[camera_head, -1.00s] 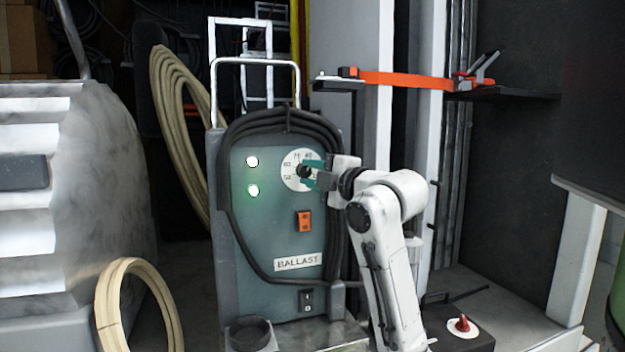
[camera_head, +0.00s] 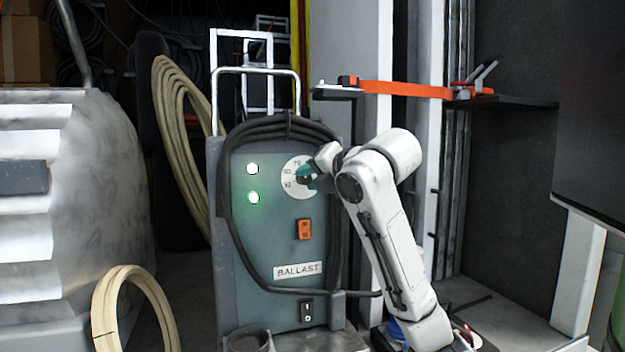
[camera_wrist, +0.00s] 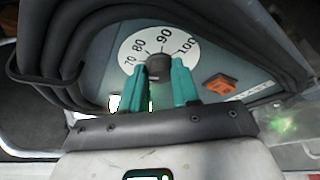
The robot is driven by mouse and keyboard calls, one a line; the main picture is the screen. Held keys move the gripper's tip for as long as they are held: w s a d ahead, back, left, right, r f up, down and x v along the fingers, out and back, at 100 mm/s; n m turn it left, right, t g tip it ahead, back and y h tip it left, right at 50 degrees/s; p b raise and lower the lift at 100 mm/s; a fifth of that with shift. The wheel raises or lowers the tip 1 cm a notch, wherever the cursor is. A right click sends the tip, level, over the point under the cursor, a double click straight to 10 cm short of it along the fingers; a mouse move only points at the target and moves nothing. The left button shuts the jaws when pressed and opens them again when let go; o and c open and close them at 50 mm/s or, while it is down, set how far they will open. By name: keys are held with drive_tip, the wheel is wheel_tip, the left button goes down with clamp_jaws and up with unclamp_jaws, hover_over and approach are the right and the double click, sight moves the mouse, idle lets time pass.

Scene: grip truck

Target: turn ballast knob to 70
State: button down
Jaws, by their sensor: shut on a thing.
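The ballast knob (camera_wrist: 159,67) is a small black knob at the centre of a white round dial (camera_head: 292,184) on the grey-green BALLAST panel (camera_head: 270,230). In the wrist view the dial's numbers 70, 80, 90 and 100 show. The knob's pointer is not clear, so I cannot tell its reading. My gripper (camera_wrist: 163,80) has teal fingers, shut on the knob from either side. In the head view my gripper (camera_head: 308,174) comes from the right and hides the dial's right part.
An orange rocker switch (camera_head: 304,229) sits below the dial, and two lit lamps (camera_head: 253,183) are left of it. A thick black cable (camera_head: 233,235) loops around the panel. An orange-strapped shelf (camera_head: 405,89) is at the upper right.

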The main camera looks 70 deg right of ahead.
drive_tip(key=shift+f+n, duration=0.1)
drive_tip(key=shift+n, duration=0.3)
idle(0.3)
drive_tip(key=c, duration=0.8)
unclamp_jaws()
drive_tip(key=b+v, duration=0.1)
drive_tip(key=v, duration=0.9)
drive_tip(key=shift+s+a+r, duration=0.2)
drive_tip(key=shift+a+r, duration=0.1)
